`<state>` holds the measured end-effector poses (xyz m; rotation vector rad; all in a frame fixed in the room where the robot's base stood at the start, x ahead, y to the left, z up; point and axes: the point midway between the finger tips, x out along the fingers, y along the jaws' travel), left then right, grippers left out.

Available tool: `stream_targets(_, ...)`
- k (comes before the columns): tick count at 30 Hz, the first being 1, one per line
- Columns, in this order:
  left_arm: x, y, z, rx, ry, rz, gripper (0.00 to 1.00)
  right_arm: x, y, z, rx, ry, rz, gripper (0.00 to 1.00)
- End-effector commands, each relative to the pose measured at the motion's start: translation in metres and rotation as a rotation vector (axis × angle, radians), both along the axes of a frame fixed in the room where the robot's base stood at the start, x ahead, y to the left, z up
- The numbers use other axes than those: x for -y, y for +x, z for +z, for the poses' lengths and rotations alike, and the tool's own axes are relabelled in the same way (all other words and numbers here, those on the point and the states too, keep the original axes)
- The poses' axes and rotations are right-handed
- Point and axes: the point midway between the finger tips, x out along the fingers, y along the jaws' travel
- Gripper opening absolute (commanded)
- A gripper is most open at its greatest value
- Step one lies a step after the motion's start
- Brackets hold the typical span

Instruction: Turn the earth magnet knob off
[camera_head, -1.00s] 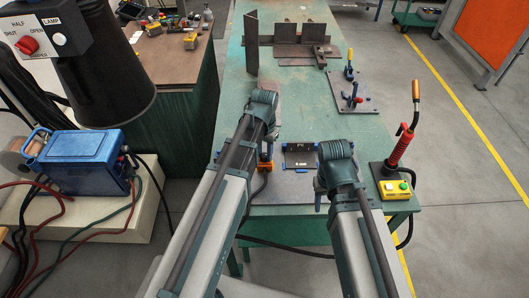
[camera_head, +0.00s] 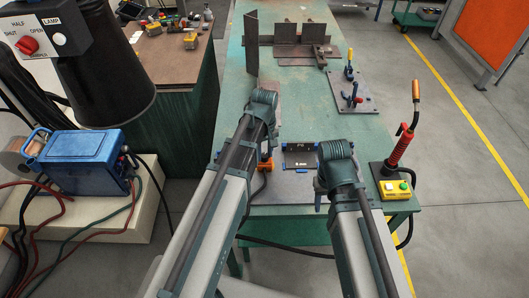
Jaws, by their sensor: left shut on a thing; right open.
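An orange piece, apparently the earth magnet (camera_head: 265,165), sits on the near part of the green table, beside a dark plate. My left gripper (camera_head: 268,151) reaches down right at it and is shut on its knob. My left wrist and forearm hide most of the knob and the fingers, so the knob's angle cannot be read. My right gripper (camera_head: 319,196) is open and empty, low near the table's front edge, partly hidden by its own wrist.
A dark plate with blue corners (camera_head: 300,160) lies between my wrists. A clamp plate (camera_head: 365,104) and upright steel plates (camera_head: 290,33) stand further back. The table's middle is clear.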

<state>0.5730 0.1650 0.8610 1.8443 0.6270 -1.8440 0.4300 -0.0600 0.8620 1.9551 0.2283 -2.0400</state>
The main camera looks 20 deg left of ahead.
Motion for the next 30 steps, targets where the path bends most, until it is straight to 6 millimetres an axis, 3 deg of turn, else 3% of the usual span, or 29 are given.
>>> stream_targets(15, 0.0001, -0.0003, -0.0001, 0.0, 0.0, 0.345, 0.0, 0.0, 0.0, -0.0001, 0.0, 0.0, 0.0, 0.5)
stream_targets(30, 0.0001, -0.0002, -0.0001, -0.001, -0.001, 0.426, 0.0, 0.0, 0.0, -0.0001, 0.0, 0.0, 0.0, 0.5)
